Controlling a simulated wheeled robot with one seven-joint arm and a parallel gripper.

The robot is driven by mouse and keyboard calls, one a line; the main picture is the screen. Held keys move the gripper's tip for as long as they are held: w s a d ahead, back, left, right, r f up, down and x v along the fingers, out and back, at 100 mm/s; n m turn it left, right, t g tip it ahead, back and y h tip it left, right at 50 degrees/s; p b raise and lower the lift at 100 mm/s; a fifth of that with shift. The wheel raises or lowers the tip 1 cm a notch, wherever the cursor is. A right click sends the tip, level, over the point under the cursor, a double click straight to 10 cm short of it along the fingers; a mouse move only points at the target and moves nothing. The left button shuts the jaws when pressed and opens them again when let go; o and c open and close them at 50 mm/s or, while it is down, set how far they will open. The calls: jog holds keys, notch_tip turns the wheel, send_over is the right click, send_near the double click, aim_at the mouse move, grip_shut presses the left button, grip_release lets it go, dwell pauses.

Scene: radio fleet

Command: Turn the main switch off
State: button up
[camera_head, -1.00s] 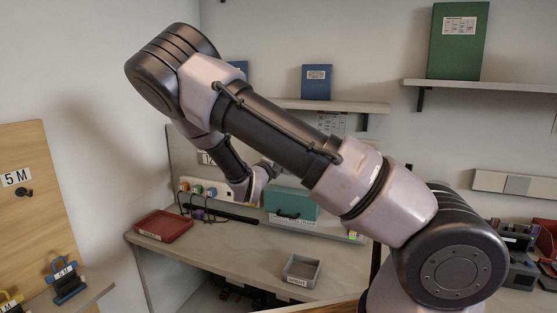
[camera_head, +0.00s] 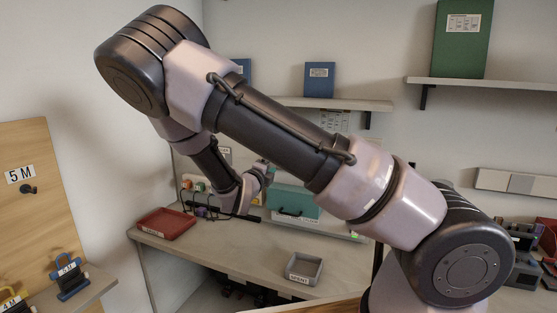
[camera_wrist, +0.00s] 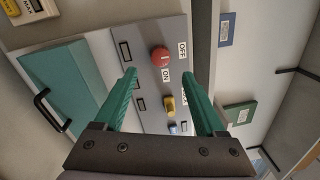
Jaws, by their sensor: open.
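In the wrist view a grey panel (camera_wrist: 153,32) carries a round red knob (camera_wrist: 160,57), with an OFF label (camera_wrist: 182,50) on one side and an ON label (camera_wrist: 165,75) on another. A yellow knob (camera_wrist: 169,105) sits lower on the same panel. My gripper (camera_wrist: 158,80) is open, its two green fingers spread, with the red knob ahead of the gap between the tips. It looks empty and apart from the knob. In the head view my gripper (camera_head: 262,170) is small near the back wall, and I cannot make out the red knob there.
A teal box with a black handle (camera_head: 292,202) stands beside the panel area on the bench; it also shows in the wrist view (camera_wrist: 65,75). A red tray (camera_head: 166,224) and a grey tray (camera_head: 304,268) lie on the bench. The bench between the trays is clear.

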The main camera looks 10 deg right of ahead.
jog(key=v, duration=0.3)
jog(key=shift+s+a, duration=0.15)
jog(key=shift+s, duration=0.15)
jog(key=s+d+r+m+g+y, duration=0.1)
jog(key=s+d+m+g, duration=0.6)
jog(key=m, duration=0.5)
jog(key=s+d+r+m+g+y, duration=0.1)
jog(key=s+d+m+g, duration=0.5)
jog(key=d+m, duration=0.55)
jog(key=s+a+r+m+t+y, duration=0.2)
jog(key=s+r+m+y, duration=0.3)
jog(key=r+m, duration=0.4)
jog(key=s+a+r+m+t+y, duration=0.2)
jog(key=s+a+r+m+y, duration=0.3)
jog(key=m, duration=1.1)
notch_tip(320, 180, up, 4)
jog(key=s, duration=0.2)
jog(key=shift+s+r+t, duration=0.25)
jog(key=shift+s+t, duration=0.1)
jog(key=shift+t, duration=0.05)
jog(key=shift+d, duration=0.1)
jog(key=shift+c, duration=0.3)
